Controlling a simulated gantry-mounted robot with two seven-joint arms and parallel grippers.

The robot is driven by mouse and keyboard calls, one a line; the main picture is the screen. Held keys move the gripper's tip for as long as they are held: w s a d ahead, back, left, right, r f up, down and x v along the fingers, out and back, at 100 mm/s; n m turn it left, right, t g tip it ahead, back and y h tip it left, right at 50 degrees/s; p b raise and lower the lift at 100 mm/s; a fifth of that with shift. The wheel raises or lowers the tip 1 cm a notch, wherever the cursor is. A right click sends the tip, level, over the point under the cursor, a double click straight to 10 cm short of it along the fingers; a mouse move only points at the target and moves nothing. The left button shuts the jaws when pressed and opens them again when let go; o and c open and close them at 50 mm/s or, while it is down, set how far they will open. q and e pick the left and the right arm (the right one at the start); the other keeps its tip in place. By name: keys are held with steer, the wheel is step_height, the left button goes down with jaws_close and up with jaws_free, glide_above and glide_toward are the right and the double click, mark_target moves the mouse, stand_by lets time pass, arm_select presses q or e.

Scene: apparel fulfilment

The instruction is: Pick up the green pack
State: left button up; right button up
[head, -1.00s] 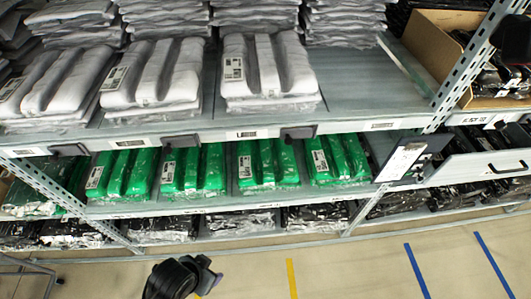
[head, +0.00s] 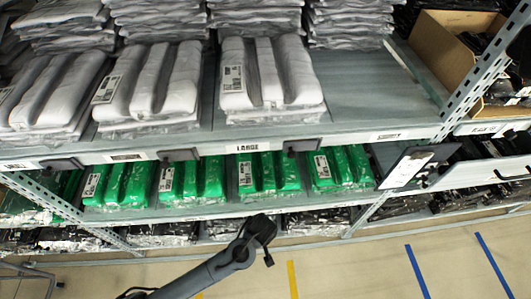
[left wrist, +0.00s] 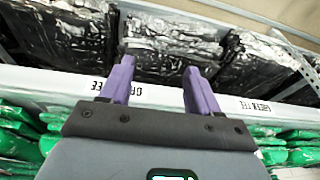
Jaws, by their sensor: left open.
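Several green packs in clear plastic with white labels lie in a row on the middle shelf in the head view, including one at the left (head: 117,183), one near the centre (head: 268,173) and one at the right (head: 340,168). My left gripper (head: 262,238) is in front of the shelves, below the centre green pack and apart from it. In the left wrist view its two purple fingers (left wrist: 157,88) are spread with nothing between them. Green packs (left wrist: 20,140) show along the bottom of that view, partly hidden by the gripper body. My right gripper is not visible.
The middle shelf's front edge (left wrist: 50,82) crosses the left wrist view, with black packs (left wrist: 175,45) beyond it. Grey-white packs (head: 262,75) lie on the upper shelf. Its label rail (head: 247,147) overhangs the green packs.

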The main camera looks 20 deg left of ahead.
arm_select(q)
steer(key=w+r+t, duration=0.1)
steer(key=w+r, duration=0.2)
steer(key=w, duration=0.1)
steer(key=w+r+t, duration=0.1)
steer(key=w+r, duration=0.7)
steer(key=shift+w+a+r+m+t+y, duration=0.1)
steer(key=shift+w+a+m+t+y, duration=0.2)
steer(key=shift+w+t+y, duration=0.1)
steer(key=b, duration=0.3)
glide_toward(266, 155)
step_height(266, 155, down, 3)
steer(key=shift+f, duration=0.1)
steer(key=shift+w+a+b, duration=0.15)
steer(key=shift+w+b, duration=0.15)
steer(key=shift+w, duration=0.05)
steer(key=shift+w+a, duration=0.2)
steer(key=shift+w, duration=0.15)
steer(key=b+x, duration=0.3)
steer(key=x, duration=0.2)
steer(key=shift+w, duration=0.1)
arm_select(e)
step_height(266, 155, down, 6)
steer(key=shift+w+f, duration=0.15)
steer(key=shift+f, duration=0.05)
arm_select(q)
steer(key=shift+c, duration=0.4)
